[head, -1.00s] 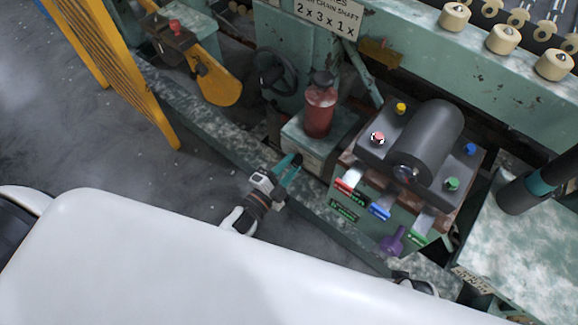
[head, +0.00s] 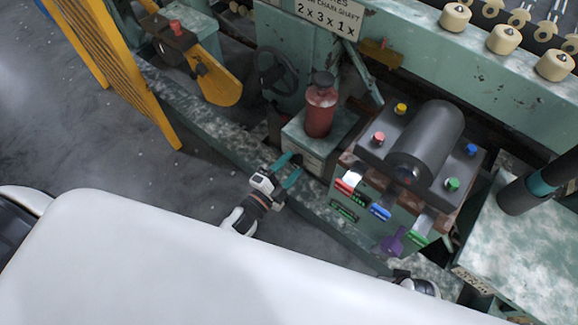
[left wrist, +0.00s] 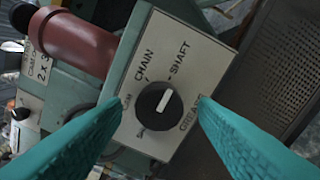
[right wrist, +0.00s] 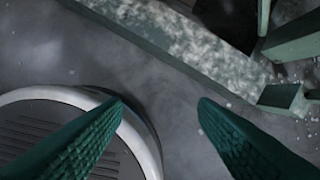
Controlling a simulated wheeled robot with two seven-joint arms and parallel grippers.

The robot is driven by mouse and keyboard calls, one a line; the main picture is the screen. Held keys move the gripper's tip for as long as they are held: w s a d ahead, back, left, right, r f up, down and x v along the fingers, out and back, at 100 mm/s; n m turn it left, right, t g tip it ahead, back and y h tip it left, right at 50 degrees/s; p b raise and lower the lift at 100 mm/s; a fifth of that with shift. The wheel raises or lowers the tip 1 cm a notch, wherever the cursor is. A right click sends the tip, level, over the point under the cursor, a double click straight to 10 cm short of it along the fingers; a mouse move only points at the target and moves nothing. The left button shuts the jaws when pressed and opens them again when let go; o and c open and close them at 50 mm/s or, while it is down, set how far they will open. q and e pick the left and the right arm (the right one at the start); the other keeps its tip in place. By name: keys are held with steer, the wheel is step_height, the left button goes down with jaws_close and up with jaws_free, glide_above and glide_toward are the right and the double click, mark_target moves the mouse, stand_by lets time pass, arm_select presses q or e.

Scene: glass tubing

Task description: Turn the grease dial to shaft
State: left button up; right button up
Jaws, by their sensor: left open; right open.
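The grease dial (left wrist: 155,103) is a round black knob with a white pointer on a pale plate (left wrist: 150,25), in the left wrist view. Printed words around it include CHAIN, SHAFT and GREASE. The pointer slants to the upper right, on the SHAFT side; I cannot tell whether it lines up exactly with that mark. My left gripper (head: 293,168) is open in front of the box (head: 307,150) that carries the dial. In the left wrist view its teal fingers stand apart on either side of the knob; contact is not clear. My right gripper (right wrist: 161,100) is open and empty over the floor.
A red canister (head: 320,112) stands on the dial box. To its right is a machine with a dark cylinder (head: 430,142), coloured buttons and a purple lever (head: 393,243). A yellow lever (head: 218,85) stands to the left. A green ledge (right wrist: 190,45) crosses the right wrist view.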

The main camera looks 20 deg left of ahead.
arm_select(q)
steer(key=v, duration=1.2)
steer(key=shift+p, duration=0.35)
arm_select(e)
steer(key=f, duration=0.1)
steer(key=s+f, duration=0.1)
steer(key=shift+f, duration=0.35)
steer(key=shift+r, duration=0.1)
